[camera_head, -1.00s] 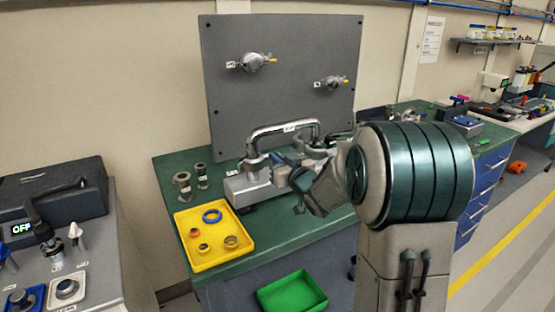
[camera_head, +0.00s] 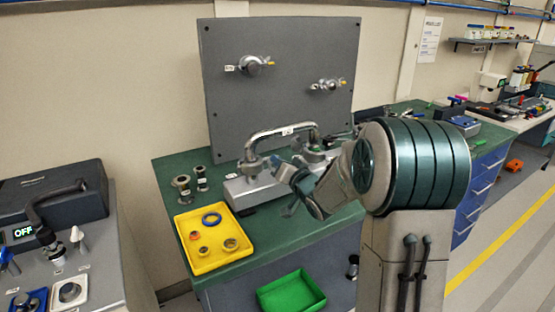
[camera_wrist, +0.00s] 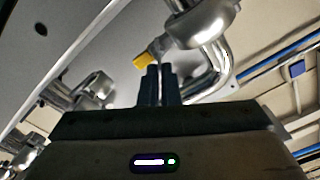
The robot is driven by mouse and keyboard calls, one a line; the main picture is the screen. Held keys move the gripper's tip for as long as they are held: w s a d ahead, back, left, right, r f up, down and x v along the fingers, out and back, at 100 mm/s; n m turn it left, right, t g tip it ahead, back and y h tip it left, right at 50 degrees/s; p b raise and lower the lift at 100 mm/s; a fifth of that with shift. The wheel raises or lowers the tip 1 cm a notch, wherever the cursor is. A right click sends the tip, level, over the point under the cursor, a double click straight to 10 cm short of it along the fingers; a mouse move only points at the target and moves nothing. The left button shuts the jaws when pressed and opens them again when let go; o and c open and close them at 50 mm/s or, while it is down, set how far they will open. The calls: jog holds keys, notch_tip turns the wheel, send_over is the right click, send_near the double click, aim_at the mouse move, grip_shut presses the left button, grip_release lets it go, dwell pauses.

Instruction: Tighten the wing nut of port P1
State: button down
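In the head view, my gripper (camera_head: 282,168) is beside the bent metal pipe (camera_head: 284,130) on the bench block, partly hidden by my own wrist. In the wrist view, the two dark fingertips (camera_wrist: 158,72) stand close together with a thin slit between them. Just beyond them is a clamp (camera_wrist: 205,18) with a wing nut (camera_wrist: 158,48) that has a yellow tip (camera_wrist: 143,61). I cannot tell whether the fingers touch the wing. The label on the pipe is too small to read, so I cannot tell which port is P1.
A grey upright panel (camera_head: 300,50) carries two clamped ports (camera_head: 252,66) with yellow-tipped wing nuts. On the green bench, a yellow tray (camera_head: 215,262) holds rings, with metal fittings (camera_head: 183,188) behind it. A green bin (camera_head: 292,292) sits below the bench front.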

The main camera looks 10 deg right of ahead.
jog(key=shift+d+f+m+p, duration=0.1)
jog(key=shift+f+m+p, duration=0.35)
jog(key=shift+m+p, duration=1.85)
jog(key=shift+d+f+m+p, duration=0.1)
jog(key=shift+f+m+p, duration=0.55)
jog(key=shift+m, duration=3.1)
jog(key=shift+f+m+p, duration=0.2)
jog(key=shift+m+p, duration=1.55)
jog(key=shift+m, duration=1.3)
jog(key=shift+f, duration=0.1)
jog(key=c, duration=1.9)
grip_release()
